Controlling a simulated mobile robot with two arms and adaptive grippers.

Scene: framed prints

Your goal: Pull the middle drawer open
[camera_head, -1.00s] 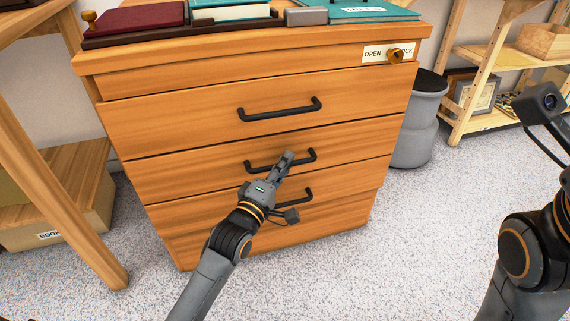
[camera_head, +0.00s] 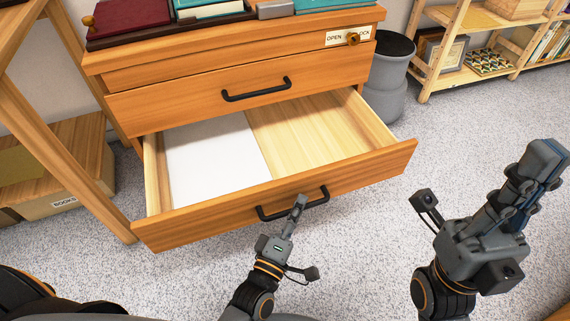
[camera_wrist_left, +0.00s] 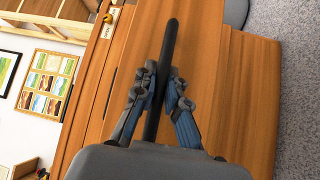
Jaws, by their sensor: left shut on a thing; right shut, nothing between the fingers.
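The middle drawer (camera_head: 345,178) is pulled well out of the wooden cabinet. Inside it, a white sheet or flat white item (camera_head: 212,160) lies on the left, and the rest of the floor is bare wood. Its black bar handle (camera_head: 270,216) is on the front. My left gripper (camera_head: 300,203) is shut on that handle; in the left wrist view the fingers (camera_wrist_left: 160,90) close around the dark bar (camera_wrist_left: 168,50). My right gripper (camera_head: 545,160) is shut and empty, raised over the floor at the right, apart from the cabinet.
The upper drawer with its handle (camera_head: 257,90) is closed. An open/lock plate with a brass knob (camera_head: 353,38) sits at the top right. Books and trays lie on top. A grey bin (camera_head: 386,80) and shelf (camera_head: 440,75) stand right; a wooden box (camera_head: 60,165) left.

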